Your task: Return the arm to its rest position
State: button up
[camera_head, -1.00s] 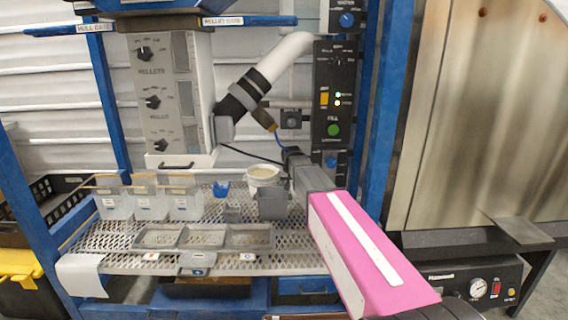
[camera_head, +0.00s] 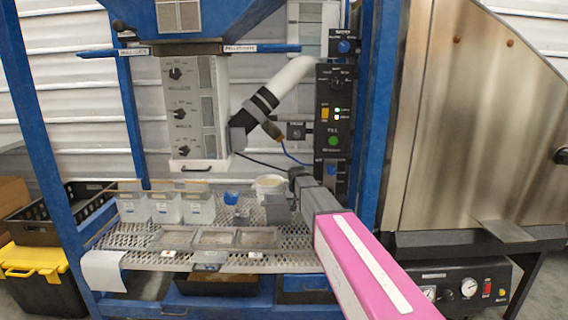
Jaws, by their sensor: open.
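My arm reaches in from the lower right, with a pink link and a grey forearm. My gripper (camera_head: 299,178) is the small dark end of the arm, in front of the lower right of the rack. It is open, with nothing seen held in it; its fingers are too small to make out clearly. A white round tub (camera_head: 268,184) and a grey open box (camera_head: 278,210) stand just left of the arm on the mesh shelf (camera_head: 135,259). I cannot tell from this view how far the gripper is from them.
The dispenser column with knobs (camera_head: 195,115) and a black control panel (camera_head: 335,110) hang on the blue frame. Clear bins (camera_head: 165,208), a blue cup (camera_head: 231,198) and grey trays (camera_head: 212,238) sit on the shelf. A steel machine (camera_head: 470,130) stands on the right.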

jog(key=s+d+f+g, duration=0.1)
jog(key=s+d+f, duration=0.3)
jog(key=s, duration=0.6)
jog(key=s+d+f+g, duration=0.2)
jog(key=s+d+f, duration=0.2)
jog(key=s, duration=0.7)
jog(key=s+d+f+g, duration=0.1)
jog(key=s+d+f, duration=0.4)
jog(key=s, duration=0.6)
jog(key=shift+s+f, duration=0.15)
jog(key=shift+f, duration=0.15)
jog(key=shift+d, duration=0.1)
